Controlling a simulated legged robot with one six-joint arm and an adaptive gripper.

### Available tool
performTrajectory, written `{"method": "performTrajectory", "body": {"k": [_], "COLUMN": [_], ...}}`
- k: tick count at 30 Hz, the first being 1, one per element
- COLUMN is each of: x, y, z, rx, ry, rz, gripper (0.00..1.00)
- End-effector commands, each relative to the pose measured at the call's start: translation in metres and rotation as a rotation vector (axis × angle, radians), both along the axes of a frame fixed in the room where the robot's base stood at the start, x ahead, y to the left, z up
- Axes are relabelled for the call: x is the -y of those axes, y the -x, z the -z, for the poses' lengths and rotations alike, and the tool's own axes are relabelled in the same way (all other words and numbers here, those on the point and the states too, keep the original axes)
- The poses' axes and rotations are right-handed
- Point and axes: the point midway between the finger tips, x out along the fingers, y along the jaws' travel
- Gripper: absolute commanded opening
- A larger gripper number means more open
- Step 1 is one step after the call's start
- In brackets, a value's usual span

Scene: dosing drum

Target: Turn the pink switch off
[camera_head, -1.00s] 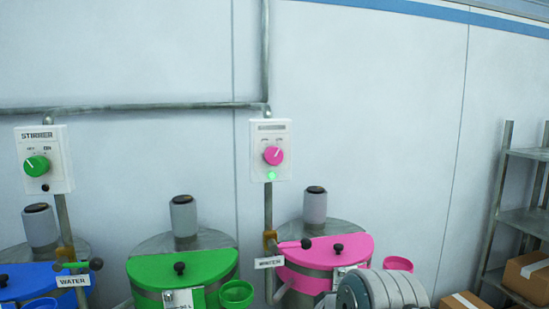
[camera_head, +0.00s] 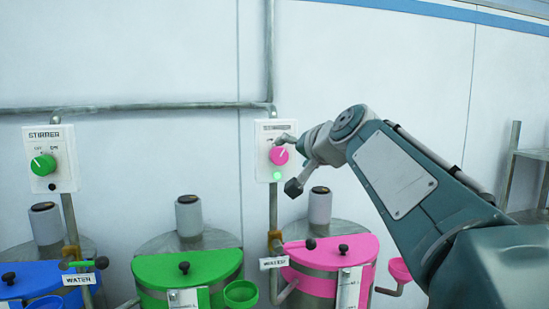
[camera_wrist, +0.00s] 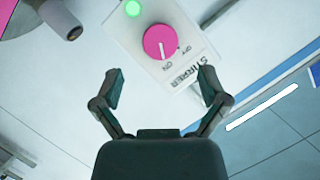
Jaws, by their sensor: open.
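The pink switch (camera_head: 279,156) is a round knob on a white wall box (camera_head: 264,170) above the pink-lidded drum. A green lamp (camera_head: 277,175) glows below the knob. In the wrist view the pink knob (camera_wrist: 160,42) lies ahead of my gripper, between the lines of its fingers, with its white mark pointing toward "ON". The lit lamp (camera_wrist: 132,9) shows there too. My gripper (camera_wrist: 160,82) is open and empty, with its fingertips spread short of the knob. In the head view my gripper (camera_head: 290,148) is beside the knob and partly covers the box; whether it touches cannot be told.
A green switch (camera_head: 43,165) is on another box at the left. Drums with blue (camera_head: 45,278), green (camera_head: 187,266) and pink (camera_head: 330,250) lids stand below. A vertical pipe (camera_head: 272,215) runs under the pink switch's box. Shelving (camera_head: 527,165) stands at the far right.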

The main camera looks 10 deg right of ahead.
Motion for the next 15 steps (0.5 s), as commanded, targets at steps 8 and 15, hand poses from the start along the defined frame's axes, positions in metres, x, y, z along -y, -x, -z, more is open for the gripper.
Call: {"method": "performTrajectory", "body": {"k": [8,15], "x": [-0.012,-0.017], "y": [-0.046,-0.062], "z": [0.015,0.020], "rx": [-0.001,-0.001], "ry": [0.001,0.000], "rz": [-0.001,-0.001], "gripper": [0.93,0.93]}}
